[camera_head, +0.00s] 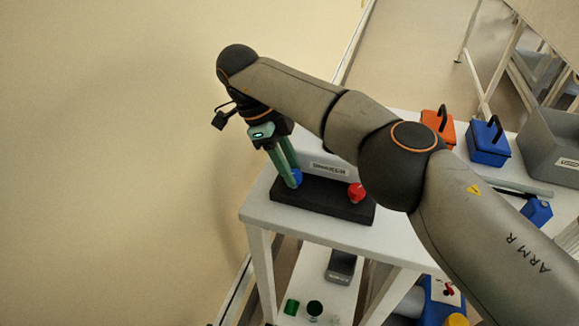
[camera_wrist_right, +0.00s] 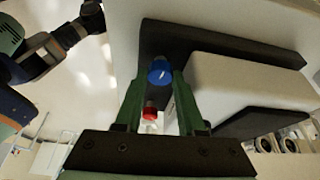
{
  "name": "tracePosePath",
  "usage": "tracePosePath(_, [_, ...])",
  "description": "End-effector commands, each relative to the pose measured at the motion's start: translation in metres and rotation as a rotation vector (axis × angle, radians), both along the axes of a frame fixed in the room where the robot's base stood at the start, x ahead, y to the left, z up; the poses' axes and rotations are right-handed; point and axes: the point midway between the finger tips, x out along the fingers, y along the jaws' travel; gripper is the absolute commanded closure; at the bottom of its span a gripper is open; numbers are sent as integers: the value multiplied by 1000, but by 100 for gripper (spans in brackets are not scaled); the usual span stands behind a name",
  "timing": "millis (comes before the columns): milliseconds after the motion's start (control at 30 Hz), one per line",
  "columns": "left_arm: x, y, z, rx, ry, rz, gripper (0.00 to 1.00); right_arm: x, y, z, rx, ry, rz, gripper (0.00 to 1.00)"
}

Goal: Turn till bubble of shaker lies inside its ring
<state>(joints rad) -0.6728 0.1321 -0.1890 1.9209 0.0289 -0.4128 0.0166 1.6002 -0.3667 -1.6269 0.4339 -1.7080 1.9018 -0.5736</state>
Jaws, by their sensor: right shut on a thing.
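The shaker has a pale body (camera_head: 315,160) with a label on a black base (camera_head: 325,203) at the white table's near left corner. A blue knob (camera_head: 297,177) is at its left front, and a red knob (camera_head: 357,192) is at its right front. My right gripper (camera_head: 291,180) reaches down from above with green fingers, shut on the blue knob. In the right wrist view the blue knob (camera_wrist_right: 160,72) sits between the fingertips, with the red knob (camera_wrist_right: 150,113) beyond. My arm hides part of the shaker. I cannot make out the bubble or its ring. My left gripper is not in view.
An orange case (camera_head: 438,127) and a blue case (camera_head: 487,143) stand at the back of the table. A grey bin (camera_head: 553,145) is at the right. The lower shelf (camera_head: 310,275) holds green pieces and a grey block. A bare wall stands at the left.

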Motion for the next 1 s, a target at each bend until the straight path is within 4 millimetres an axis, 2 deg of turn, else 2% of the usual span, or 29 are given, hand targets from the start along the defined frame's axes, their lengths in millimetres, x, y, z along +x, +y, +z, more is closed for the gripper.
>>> tracePosePath(300, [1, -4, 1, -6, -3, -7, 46, 0, -1, 0, -1, -1, -62, 100])
tracePosePath(733, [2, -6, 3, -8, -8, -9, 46, 0, -1, 0, -2, 1, -66, 100])
tracePosePath(767, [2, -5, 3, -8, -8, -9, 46, 0, -1, 0, -2, 1, -66, 59])
tracePosePath(1000, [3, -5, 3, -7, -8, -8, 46, 1, -1, 0, -1, -1, -66, 32])
